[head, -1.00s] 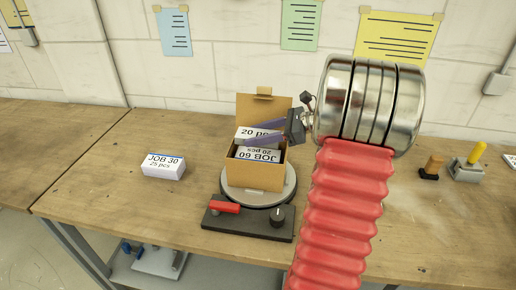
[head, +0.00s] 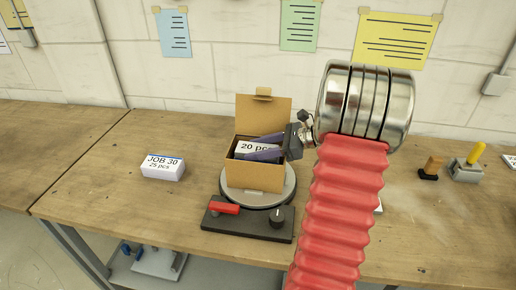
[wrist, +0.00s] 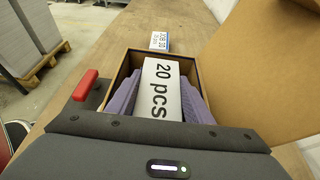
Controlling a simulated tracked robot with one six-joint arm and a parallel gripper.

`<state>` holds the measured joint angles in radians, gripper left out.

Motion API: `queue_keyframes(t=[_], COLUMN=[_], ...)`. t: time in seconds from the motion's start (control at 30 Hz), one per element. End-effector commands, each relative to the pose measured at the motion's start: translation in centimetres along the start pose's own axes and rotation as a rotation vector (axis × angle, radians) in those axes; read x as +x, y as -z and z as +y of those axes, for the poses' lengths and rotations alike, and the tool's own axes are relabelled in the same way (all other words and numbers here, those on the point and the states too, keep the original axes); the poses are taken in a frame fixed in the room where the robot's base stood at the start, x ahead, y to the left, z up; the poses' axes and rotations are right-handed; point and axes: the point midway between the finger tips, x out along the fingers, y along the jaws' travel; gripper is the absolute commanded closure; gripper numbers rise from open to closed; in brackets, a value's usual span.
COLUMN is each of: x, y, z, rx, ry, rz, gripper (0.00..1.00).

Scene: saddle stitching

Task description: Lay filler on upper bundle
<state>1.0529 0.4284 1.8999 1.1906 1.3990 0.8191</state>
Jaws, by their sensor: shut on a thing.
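A white block with a label reading 20 pcs (head: 254,147) is inside the open cardboard box (head: 254,176). My gripper (head: 250,149) reaches into the box from the right, its purple fingers shut on the block's two sides. In the wrist view the block (wrist: 163,92) lies between the fingers, and the box walls surround them. The block and fingers hide what lies beneath, so I cannot tell whether the block rests on anything. No separate filler piece can be made out.
The box stands on a round turntable (head: 257,199), flap raised at the back. In front is a dark base with a red handle (head: 224,208) and knob (head: 277,216). A JOB 30 bundle (head: 162,168) lies left. A stamp (head: 431,167) stands right. Bench left of the box is mostly clear.

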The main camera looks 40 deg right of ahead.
Motion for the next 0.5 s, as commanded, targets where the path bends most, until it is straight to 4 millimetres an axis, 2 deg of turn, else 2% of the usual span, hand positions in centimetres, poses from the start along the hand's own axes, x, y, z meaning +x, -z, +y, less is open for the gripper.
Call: queue_keyframes(t=[0.2,0.23,0.5], x=[0.12,0.11,0.13], y=[0.17,0.14,0.11], z=[0.01,0.01,0.01], rx=[0.0,0.0,-0.001], ry=[-0.001,-0.001,-0.001], rz=[0.0,0.0,0.0], gripper=[0.76,0.52,0.35])
